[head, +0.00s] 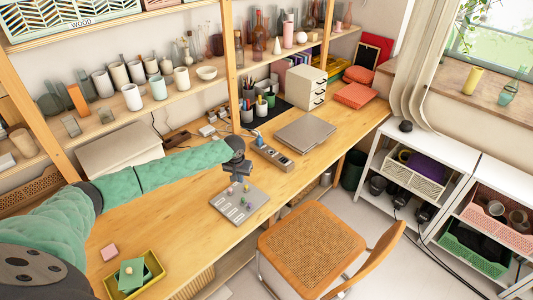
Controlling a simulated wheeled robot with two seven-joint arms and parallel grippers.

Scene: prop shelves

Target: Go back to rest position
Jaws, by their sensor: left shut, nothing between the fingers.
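My left arm reaches in from the left in a green padded sleeve. My left gripper (239,172) is at its end, over the back of a grey board (237,207) on the wooden desk. The gripper looks small and dark, shut and holding nothing. The board has slots and a few small coloured pieces on it, which lie just below the gripper; I cannot tell whether it touches them. My right gripper is not in view.
A grey laptop (305,134) lies further back. A chair (310,240) stands in front. Shelves of cups line the wall.

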